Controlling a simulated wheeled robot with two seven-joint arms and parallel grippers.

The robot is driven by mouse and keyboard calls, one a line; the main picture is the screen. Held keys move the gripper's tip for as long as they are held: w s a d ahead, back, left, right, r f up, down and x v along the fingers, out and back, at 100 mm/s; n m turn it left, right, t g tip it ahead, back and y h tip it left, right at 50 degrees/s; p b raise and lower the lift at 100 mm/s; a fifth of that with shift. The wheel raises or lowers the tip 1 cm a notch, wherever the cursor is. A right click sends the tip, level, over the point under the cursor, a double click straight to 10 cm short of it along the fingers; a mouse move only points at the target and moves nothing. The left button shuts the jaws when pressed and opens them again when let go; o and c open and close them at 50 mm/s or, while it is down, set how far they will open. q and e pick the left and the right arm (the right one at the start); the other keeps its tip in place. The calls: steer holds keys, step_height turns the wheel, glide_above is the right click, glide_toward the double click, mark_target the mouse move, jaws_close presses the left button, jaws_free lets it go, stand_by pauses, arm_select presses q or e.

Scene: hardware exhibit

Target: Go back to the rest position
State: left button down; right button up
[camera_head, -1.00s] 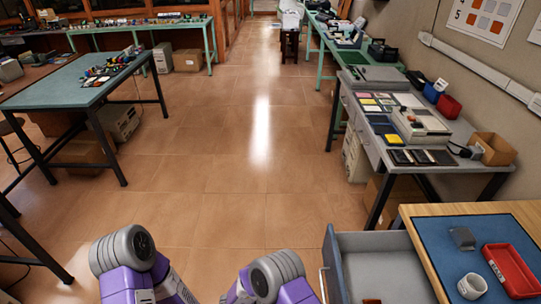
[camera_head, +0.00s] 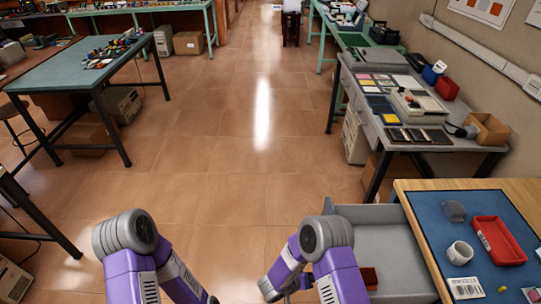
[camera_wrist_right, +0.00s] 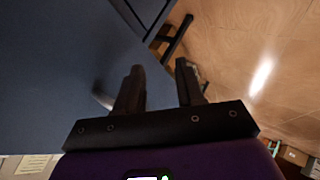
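My right gripper (camera_wrist_right: 160,82) shows in the right wrist view. Its two dark fingers are apart, with nothing visible between them. A dark blue-grey surface (camera_wrist_right: 55,80) fills the left side behind the fingers, and tan floor (camera_wrist_right: 260,50) shows on the right. In the head view only purple and grey links of my two arms show at the bottom. My left gripper is out of both views.
A grey-topped table (camera_head: 452,128) is behind. The tiled floor ahead (camera_head: 225,150) is clear.

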steer(key=s+a+g+y, duration=0.2)
steer(key=s+y, duration=0.4)
steer(key=s, duration=0.2)
steer(key=s+a+m+g+y, duration=0.1)
steer(key=s+a+g+y, duration=0.1)
steer(key=s+y, duration=0.4)
steer(key=s+g, duration=0.1)
steer(key=s, duration=0.1)
steer(key=shift+s+r+y+p, duration=0.25)
steer(key=shift+s+y+p, duration=0.05)
steer(key=shift+d, duration=0.1)
